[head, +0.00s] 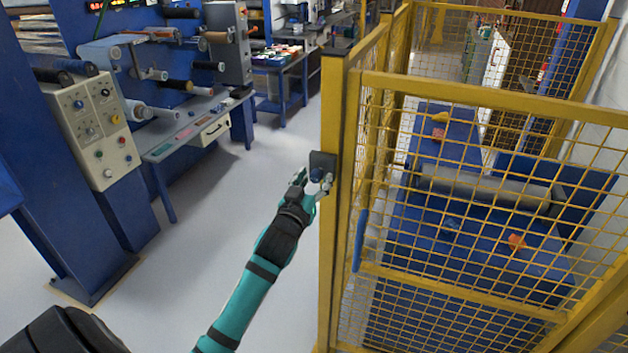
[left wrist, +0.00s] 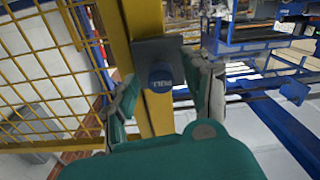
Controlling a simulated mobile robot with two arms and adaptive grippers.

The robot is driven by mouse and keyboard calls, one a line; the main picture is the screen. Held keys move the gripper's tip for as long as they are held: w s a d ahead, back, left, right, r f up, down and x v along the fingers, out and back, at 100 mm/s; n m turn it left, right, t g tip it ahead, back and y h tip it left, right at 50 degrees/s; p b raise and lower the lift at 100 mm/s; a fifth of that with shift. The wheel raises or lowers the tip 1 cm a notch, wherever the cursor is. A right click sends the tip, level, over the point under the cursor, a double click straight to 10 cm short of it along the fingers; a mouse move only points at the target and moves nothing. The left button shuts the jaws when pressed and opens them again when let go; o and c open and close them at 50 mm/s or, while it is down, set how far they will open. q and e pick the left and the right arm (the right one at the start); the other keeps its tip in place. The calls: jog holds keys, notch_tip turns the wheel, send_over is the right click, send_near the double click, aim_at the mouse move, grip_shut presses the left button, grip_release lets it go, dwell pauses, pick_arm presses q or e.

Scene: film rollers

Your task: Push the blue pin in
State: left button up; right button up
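The blue pin (head: 317,174) has a round blue head. It sits on a dark plate (head: 322,160) fixed to the yellow post (head: 333,230) of the fence. My left gripper (head: 314,182) is at the plate, at the end of the teal arm. In the left wrist view its fingers are apart, one on each side of the pin, with visible gaps and nothing held. Whether the fingertips touch the plate cannot be told. My right gripper is not in view.
A yellow mesh fence (head: 470,200) encloses a blue machine with a grey roller (head: 485,192) to the right. A blue machine with a control panel (head: 95,130) stands at the left. Grey floor (head: 230,200) lies open between them.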

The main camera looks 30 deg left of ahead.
pick_arm(q)
grip_shut()
jog(key=shift+w, duration=0.1)
jog(key=shift+w+a+r, duration=0.1)
jog(key=shift+w+a, duration=0.05)
jog(key=shift+w, duration=0.2)
jog(key=shift+w+a, duration=0.1)
jog(key=shift+w, duration=0.35)
jog(key=shift+o, duration=0.5)
grip_release()
jog(key=shift+s, duration=0.5)
jog(key=v, duration=1.1)
